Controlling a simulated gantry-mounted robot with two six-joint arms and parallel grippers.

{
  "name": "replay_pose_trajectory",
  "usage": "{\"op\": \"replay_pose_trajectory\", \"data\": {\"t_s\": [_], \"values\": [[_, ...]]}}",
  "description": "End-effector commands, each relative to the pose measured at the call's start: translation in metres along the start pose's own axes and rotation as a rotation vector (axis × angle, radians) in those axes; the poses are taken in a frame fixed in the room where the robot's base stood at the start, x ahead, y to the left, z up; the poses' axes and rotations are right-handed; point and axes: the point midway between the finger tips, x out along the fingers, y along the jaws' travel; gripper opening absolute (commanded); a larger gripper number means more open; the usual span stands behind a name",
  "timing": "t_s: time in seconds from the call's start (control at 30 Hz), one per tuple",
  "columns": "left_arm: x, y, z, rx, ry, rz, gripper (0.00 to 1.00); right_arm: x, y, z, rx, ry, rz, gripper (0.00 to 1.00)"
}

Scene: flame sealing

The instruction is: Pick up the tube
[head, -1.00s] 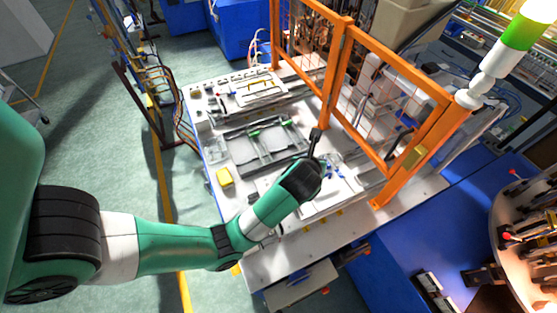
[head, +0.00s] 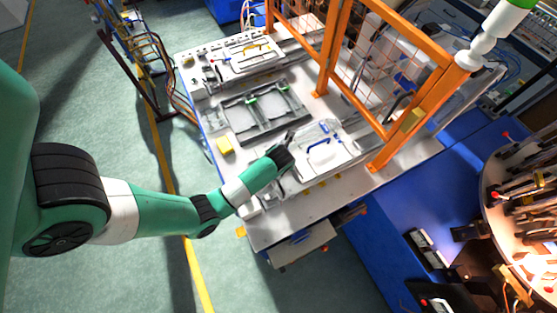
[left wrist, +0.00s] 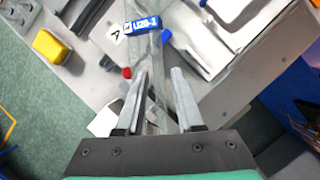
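In the left wrist view, a clear glassy tube (left wrist: 155,63) runs down between the two fingers of my left gripper (left wrist: 162,72). The lower part of the tube is hard to make out. In the head view, my left gripper (head: 290,138) is low over the workbench (head: 217,201), left of a white fixture with a blue handle (head: 320,149). The tube is too small to tell there. My right gripper is not in view.
A yellow block (head: 225,144) sits on the bench to the left. A grey fixture with green parts (head: 262,112) lies behind. An orange mesh guard frame (head: 345,75) stands along the right side. A round table with tools (head: 530,190) is at the far right.

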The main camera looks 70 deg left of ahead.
Motion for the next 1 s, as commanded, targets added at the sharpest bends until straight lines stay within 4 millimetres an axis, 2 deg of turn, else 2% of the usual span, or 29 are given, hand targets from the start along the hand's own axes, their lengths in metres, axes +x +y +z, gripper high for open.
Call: {"op": "replay_pose_trajectory", "data": {"t_s": [0.2, 0.33, 1.0], "values": [[0.033, 0.004, 0.002, -0.001, 0.0, 0.007, 0.36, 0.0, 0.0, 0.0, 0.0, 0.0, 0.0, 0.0], [0.047, 0.003, 0.002, -0.001, -0.001, 0.005, 0.36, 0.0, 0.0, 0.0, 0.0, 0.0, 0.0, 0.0], [0.053, 0.003, 0.0, 0.0, -0.001, 0.004, 0.36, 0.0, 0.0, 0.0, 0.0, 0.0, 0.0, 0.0]]}}
